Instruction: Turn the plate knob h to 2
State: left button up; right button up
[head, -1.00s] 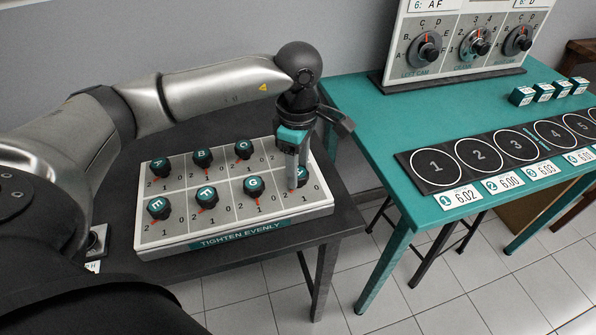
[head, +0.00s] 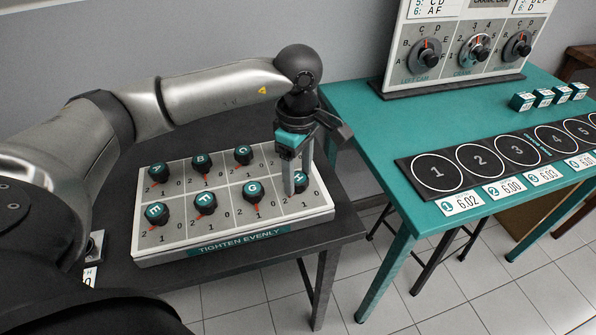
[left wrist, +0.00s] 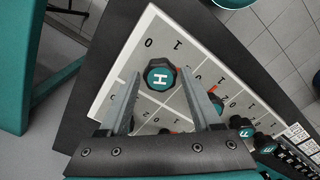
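The plate knob H (head: 300,181) is a dark knob with a teal cap at the front right of the white knob plate (head: 150,249). My left gripper (head: 297,184) points down over it and partly hides it. In the left wrist view, knob H (left wrist: 160,76) shows between the two fingertips of my left gripper (left wrist: 160,72), with a gap on each side. The fingers are apart and hold nothing. A red mark shows at the knob's edge, on the side away from the 0. The 0 and 1 by it are readable. My right gripper is not in view.
Knob G (head: 252,188) stands left of H, with several other lettered knobs on the plate. The plate lies on a dark table (head: 345,226). A teal table (head: 375,120) to the right bears a dial panel, small blocks and a numbered strip (head: 435,187).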

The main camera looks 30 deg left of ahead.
aim_at(298, 178)
pick_arm(q)
jog(key=shift+o, duration=1.1)
notch_tip(298, 178, up, 15)
jog(key=p, duration=0.2)
